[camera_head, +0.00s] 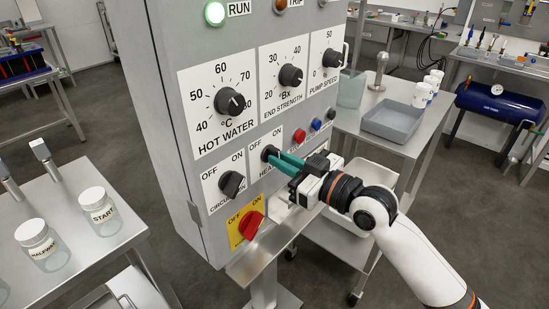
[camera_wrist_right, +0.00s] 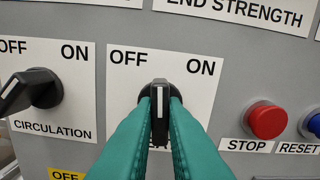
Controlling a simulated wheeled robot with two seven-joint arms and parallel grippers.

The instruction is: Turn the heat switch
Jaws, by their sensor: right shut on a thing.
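The heat switch (camera_head: 269,153) is a black knob on a white plate marked OFF and ON, on the grey control panel (camera_head: 188,160). In the right wrist view the knob (camera_wrist_right: 160,92) stands upright, its white line vertical between the OFF and ON words. My right gripper (camera_head: 279,162) has its green fingers shut on the knob, one finger on each side. The fingers hide most of the word below the knob. My left gripper is not in view.
The circulation switch (camera_head: 232,183) sits left of the heat switch, and a red knob on yellow (camera_head: 250,224) below it. Red stop (camera_head: 299,136) and blue reset (camera_head: 316,124) buttons are close on the right. A steel table with jars (camera_head: 99,208) stands left.

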